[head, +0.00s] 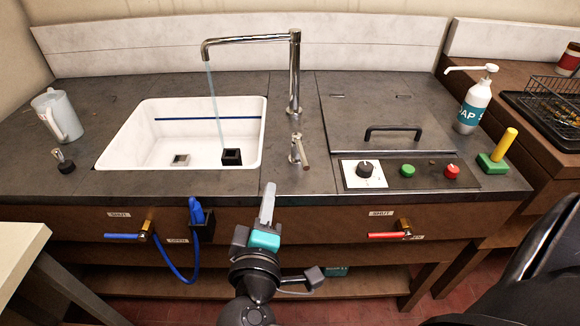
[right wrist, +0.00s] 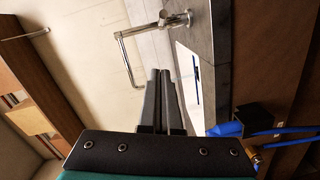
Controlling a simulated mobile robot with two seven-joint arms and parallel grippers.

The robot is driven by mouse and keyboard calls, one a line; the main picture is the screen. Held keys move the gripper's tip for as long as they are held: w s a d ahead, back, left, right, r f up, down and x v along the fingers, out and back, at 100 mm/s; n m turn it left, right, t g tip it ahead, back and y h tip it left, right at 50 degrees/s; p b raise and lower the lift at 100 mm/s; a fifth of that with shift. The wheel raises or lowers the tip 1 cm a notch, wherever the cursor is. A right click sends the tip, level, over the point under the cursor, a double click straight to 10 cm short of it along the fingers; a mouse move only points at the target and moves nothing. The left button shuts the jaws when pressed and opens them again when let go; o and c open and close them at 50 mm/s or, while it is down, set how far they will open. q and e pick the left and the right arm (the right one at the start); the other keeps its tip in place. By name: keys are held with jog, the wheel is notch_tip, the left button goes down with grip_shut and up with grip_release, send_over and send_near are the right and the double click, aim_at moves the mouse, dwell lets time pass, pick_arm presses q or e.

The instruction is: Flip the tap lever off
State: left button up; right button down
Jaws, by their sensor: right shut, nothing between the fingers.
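The chrome tap (head: 294,75) stands behind the counter's middle, its spout reaching left over the white sink (head: 255,128). A thin bluish stream of water (head: 212,92) falls from the spout into the sink. The tap lever (head: 299,150) is a short chrome handle on the counter in front of the tap, tilted toward the front. My right gripper (head: 268,190) is shut and empty, in front of the counter edge, below and left of the lever and apart from it. Its fingers (right wrist: 160,75) show in the right wrist view, with the tap (right wrist: 130,60) beyond. My left gripper is not in view.
A black block (head: 232,157) sits in the sink. A lidded panel with a black handle (head: 393,131) and a knob panel (head: 410,173) lie right of the lever. Blue (head: 122,236) and red (head: 388,235) valve handles are on the front. Counter around the lever is clear.

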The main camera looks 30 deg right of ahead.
aim_at(302, 153)
jog(key=x, duration=1)
jog(key=shift+w+d, duration=0.15)
jog(key=shift+w, duration=0.05)
jog(key=shift+s+d+f, duration=0.3)
jog(key=shift+s+d, duration=0.05)
jog(key=shift+d, duration=0.2)
jog(key=shift+s+d+f, duration=0.25)
jog(key=shift+s+d, duration=0.1)
jog(key=shift+d, duration=0.15)
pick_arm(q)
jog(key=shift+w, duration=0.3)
pick_arm(e)
jog(key=shift+s+d+f, duration=0.2)
jog(key=shift+s+d, duration=0.05)
jog(key=shift+d, duration=0.25)
